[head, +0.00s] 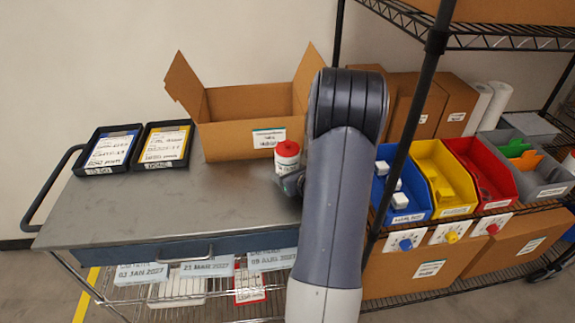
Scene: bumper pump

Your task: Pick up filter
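A small white cylinder with a red top (287,157), which looks like the filter, stands upright on the grey cart top (230,212), just in front of an open cardboard box. My gripper (289,183) is low over the cart, right at the near side of the cylinder. Only a dark part of it shows to the left of my arm. My arm hides the rest, so I cannot tell whether the fingers touch the cylinder or how far apart they are.
The open cardboard box (236,139) stands behind the cylinder. Two black trays with labels (109,150) (165,145) lie at the back left. A shelf on the right holds blue (405,208), yellow (455,205), red and grey bins. The cart's front left is clear.

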